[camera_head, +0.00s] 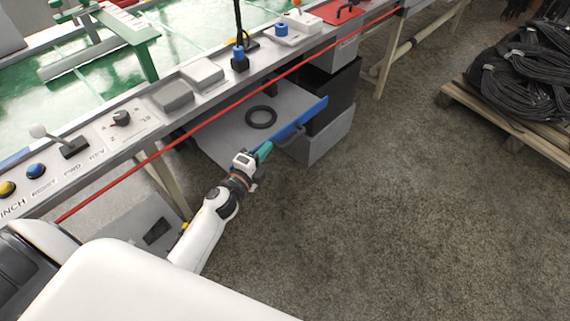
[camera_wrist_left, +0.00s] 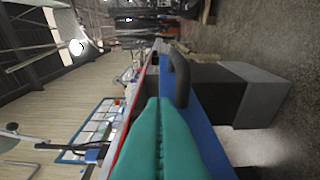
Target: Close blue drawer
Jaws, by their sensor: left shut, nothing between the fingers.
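The blue drawer stands open under the bench in the head view, with its blue front (camera_head: 312,109) facing the floor side. A black ring (camera_head: 261,125) lies on its grey bottom. My left gripper (camera_head: 265,147) has teal fingers, shut and empty, at the near left end of the blue front. I cannot tell whether they touch it. In the left wrist view the shut fingers (camera_wrist_left: 160,110) lie beside the blue front (camera_wrist_left: 205,125), close to its dark handle (camera_wrist_left: 180,77). My right gripper is not in view.
Grey and black drawer units (camera_head: 326,139) stand beside and below the open drawer. A red cord (camera_head: 215,117) runs along the bench edge above it. A pallet with black hoses (camera_head: 525,75) is at the far right. The carpet in front is clear.

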